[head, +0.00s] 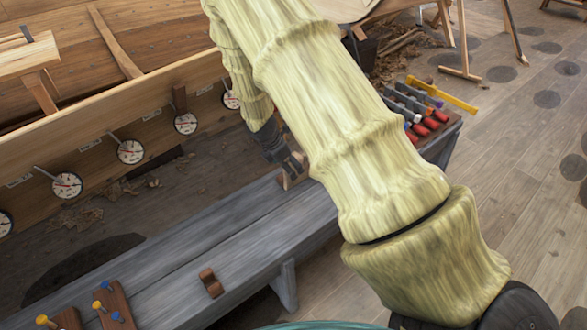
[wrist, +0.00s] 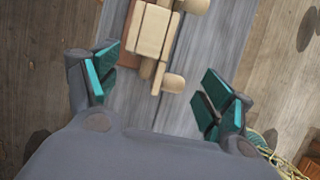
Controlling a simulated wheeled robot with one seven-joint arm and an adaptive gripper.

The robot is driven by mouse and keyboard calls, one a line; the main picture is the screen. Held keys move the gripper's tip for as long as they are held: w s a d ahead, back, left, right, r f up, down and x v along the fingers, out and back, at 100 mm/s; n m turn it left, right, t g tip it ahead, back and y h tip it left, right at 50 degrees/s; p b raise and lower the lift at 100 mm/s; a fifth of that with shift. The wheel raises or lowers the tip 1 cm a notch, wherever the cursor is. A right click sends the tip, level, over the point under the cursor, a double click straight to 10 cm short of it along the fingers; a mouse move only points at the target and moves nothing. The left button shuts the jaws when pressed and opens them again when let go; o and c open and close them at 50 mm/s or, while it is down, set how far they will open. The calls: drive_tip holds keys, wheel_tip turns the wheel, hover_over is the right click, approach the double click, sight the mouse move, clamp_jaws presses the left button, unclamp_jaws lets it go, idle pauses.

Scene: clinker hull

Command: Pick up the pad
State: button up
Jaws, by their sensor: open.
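No thing is clearly recognisable as the pad. In the wrist view a pale wooden block (wrist: 153,32) with rounded end pieces lies on the grey bench, with a red-brown piece (wrist: 129,55) beside or under it. My gripper (wrist: 158,88) is open, its teal fingers wide apart, one on each side of the bench's middle. The block is ahead of the fingers, and one rounded end (wrist: 173,83) reaches between them without visible contact. In the head view my gripper (head: 291,166) is low over the bench, beside a small wooden piece (head: 287,181) partly hidden by my arm.
The long grey bench (head: 150,290) holds a small brown block (head: 211,283) and boards with coloured pegs (head: 112,305). A rack of red-handled tools (head: 425,125) stands at its far end. A plank with round dials (head: 130,151) runs along the left.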

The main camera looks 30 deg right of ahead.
drive_tip(key=shift+x, duration=1.25)
drive_tip(key=c, duration=0.9)
drive_tip(key=shift+s+r, duration=0.1)
drive_tip(key=shift+r, duration=0.05)
